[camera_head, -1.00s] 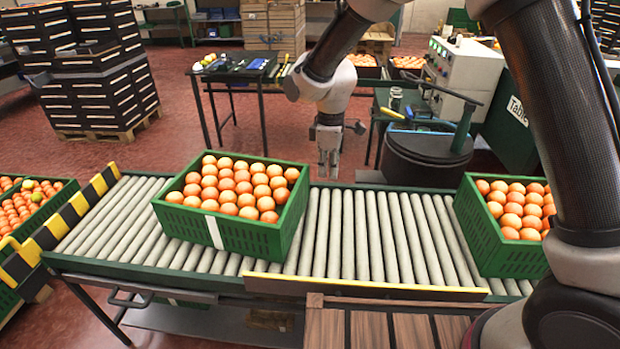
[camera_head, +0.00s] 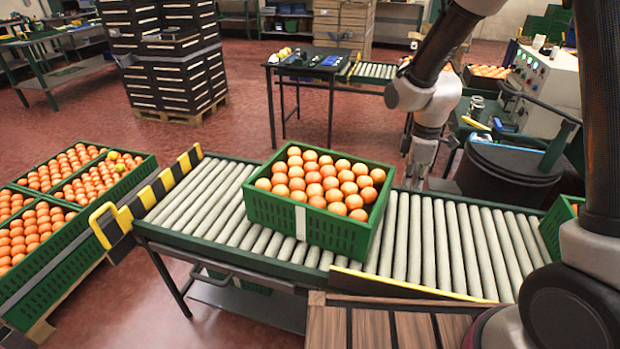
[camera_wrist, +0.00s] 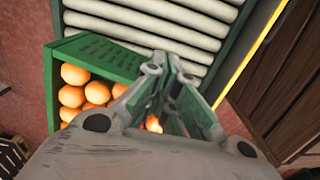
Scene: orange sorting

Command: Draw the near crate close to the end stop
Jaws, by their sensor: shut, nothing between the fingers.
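The near crate (camera_head: 330,232), a green crate full of oranges with a white label, sits on the roller conveyor (camera_head: 460,245). The end stop (camera_head: 166,186), a yellow-and-black striped bar, stands at the conveyor's left end. Several bare rollers lie between crate and stop. My gripper (camera_head: 419,172) is shut and empty, to the right of the crate near the conveyor's far edge. In the wrist view my gripper (camera_wrist: 168,66) points over the conveyor, beside and partly in front of the crate (camera_wrist: 100,57). The fingers hide part of it, and I cannot tell whether they touch it.
Another green crate (camera_head: 557,222) shows at the right edge, partly hidden by my arm. A dark round drum (camera_head: 510,170) stands behind the conveyor. Bare rollers lie right of the near crate.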

